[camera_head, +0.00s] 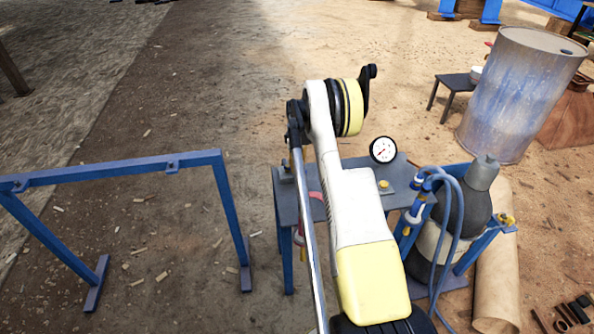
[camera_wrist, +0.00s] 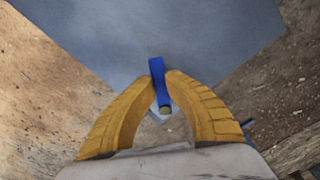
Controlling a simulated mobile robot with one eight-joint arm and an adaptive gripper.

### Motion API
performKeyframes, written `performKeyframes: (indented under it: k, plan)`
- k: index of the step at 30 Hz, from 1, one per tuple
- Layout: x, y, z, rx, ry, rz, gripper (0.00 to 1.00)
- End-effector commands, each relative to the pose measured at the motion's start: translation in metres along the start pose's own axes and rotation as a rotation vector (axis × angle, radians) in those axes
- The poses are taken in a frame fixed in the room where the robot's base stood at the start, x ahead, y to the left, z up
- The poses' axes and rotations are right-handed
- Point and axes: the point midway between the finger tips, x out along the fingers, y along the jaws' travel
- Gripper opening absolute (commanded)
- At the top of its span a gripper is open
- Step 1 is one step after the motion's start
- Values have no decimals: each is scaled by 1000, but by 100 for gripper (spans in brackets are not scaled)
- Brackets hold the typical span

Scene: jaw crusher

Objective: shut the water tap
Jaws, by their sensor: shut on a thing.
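In the wrist view my gripper (camera_wrist: 161,80) has its two yellow fingers closed around a narrow blue lever (camera_wrist: 157,72), which looks like the water tap's handle. The lever stands upright between the fingertips. A small greenish round end (camera_wrist: 165,109) shows at its lower end, between the fingers. The rest of the tap's body cannot be made out. In the head view my arm covers part of the small grey table, and my gripper and the lever cannot be made out there.
The grey table (camera_head: 356,190) carries a round gauge (camera_head: 383,150) and a yellow button (camera_head: 384,184). At its right stand a dark gas cylinder (camera_head: 466,205) and blue hoses (camera_head: 456,240). A blue frame (camera_head: 120,168) stands at left, a rusty drum (camera_head: 520,95) at back right.

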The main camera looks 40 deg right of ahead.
Motion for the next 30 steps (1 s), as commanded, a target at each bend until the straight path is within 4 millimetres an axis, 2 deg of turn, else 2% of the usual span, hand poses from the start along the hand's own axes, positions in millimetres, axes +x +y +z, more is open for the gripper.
performKeyframes:
  k: [15, 30]
  plan:
    - [2, 17, -2, -431, 0, -1, 0]
    - [2, 20, -5, -588, 0, 0, 0]
